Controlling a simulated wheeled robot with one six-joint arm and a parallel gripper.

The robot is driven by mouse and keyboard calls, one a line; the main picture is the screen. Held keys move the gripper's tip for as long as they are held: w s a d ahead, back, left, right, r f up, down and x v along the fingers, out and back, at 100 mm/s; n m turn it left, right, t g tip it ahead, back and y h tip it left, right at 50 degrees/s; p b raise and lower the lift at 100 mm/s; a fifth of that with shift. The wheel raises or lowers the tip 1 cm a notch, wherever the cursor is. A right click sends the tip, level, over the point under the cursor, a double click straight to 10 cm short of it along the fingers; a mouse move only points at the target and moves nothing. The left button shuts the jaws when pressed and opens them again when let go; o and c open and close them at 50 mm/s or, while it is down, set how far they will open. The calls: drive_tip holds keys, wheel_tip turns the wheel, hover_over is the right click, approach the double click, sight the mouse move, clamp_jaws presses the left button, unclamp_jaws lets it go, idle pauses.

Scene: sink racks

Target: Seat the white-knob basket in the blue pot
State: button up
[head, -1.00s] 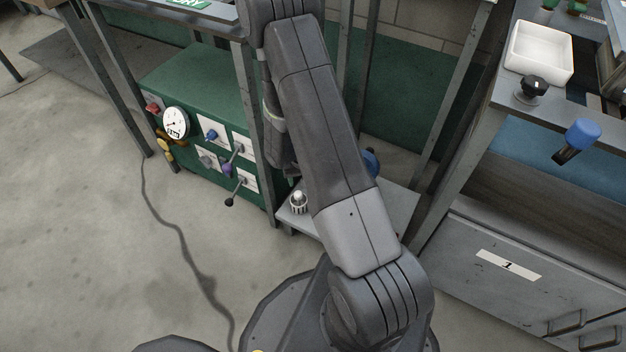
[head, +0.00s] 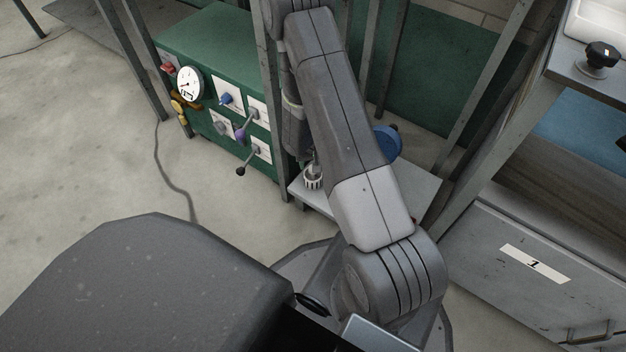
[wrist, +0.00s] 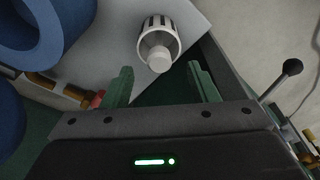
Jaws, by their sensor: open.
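The white-knob basket (wrist: 160,42), a slotted white cup with a pale knob, stands on a grey shelf (wrist: 112,42) in the wrist view. It also shows in the head view (head: 313,180), just left of my arm. My gripper (wrist: 161,85) is open and empty; its two green fingers point toward the basket, which shows beyond and between their tips, apart from them. A blue pot (wrist: 42,50) with a round opening is at the upper left of the wrist view, cut off by the edge. In the head view a blue round thing (head: 388,146) is partly hidden behind my arm.
Another blue shape (wrist: 8,125) is cut off at the wrist view's left. A green cabinet (head: 205,45) with a gauge (head: 190,84) and levers (head: 241,170) stands left of the shelf. Metal posts (head: 268,95) flank the shelf. A drawer unit (head: 500,245) is at right.

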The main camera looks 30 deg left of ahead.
sight(313, 176)
drive_tip(key=f+b, duration=0.2)
drive_tip(key=f, duration=0.1)
drive_tip(key=w+f+b, duration=0.1)
drive_tip(key=f, duration=0.1)
drive_tip(key=shift+a, duration=0.3)
clamp_jaws()
